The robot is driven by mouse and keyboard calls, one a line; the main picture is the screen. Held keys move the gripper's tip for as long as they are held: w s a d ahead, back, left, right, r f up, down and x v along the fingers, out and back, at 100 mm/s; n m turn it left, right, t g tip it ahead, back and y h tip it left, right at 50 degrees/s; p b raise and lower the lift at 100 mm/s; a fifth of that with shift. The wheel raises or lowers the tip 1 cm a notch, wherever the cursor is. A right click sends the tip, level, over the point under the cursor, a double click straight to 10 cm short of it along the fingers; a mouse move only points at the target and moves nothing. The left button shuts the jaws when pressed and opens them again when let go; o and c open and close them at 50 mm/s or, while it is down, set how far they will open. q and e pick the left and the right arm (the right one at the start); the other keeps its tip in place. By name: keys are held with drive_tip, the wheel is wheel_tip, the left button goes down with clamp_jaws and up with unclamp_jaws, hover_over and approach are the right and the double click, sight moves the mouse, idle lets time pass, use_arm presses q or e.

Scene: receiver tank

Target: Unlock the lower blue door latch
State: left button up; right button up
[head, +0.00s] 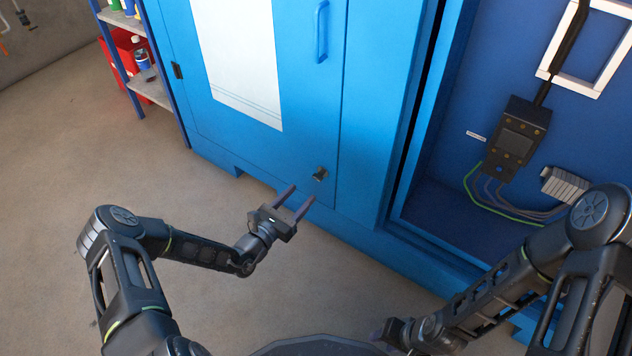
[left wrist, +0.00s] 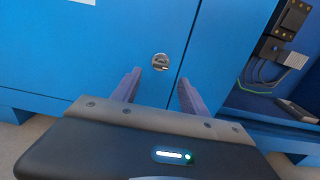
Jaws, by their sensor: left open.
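The lower latch (head: 320,173) is a small round metal piece low on the blue door (head: 300,110), near the door's right edge. In the left wrist view the latch (left wrist: 160,62) shows ahead, above and between the fingertips. My left gripper (head: 301,199) is open and empty, with its fingers pointing toward the door just below and left of the latch. The fingers appear apart from the latch. My right gripper (head: 385,332) is low at the bottom of the head view, partly hidden by its arm, and its jaws are not clear.
A blue handle (head: 321,31) sits higher on the door. An open bay at right holds a dark electrical box (head: 516,138) with cables. A shelf with bottles and a red bin (head: 123,60) stands at the left. The concrete floor in front is clear.

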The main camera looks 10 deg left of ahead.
sight(316, 179)
use_arm(q)
drive_tip(key=b+x, duration=0.3)
drive_tip(key=x, duration=0.4)
drive_tip(key=shift+w+d, duration=0.15)
drive_tip(key=shift+w, duration=0.2)
drive_tip(key=shift+c, duration=0.3)
clamp_jaws()
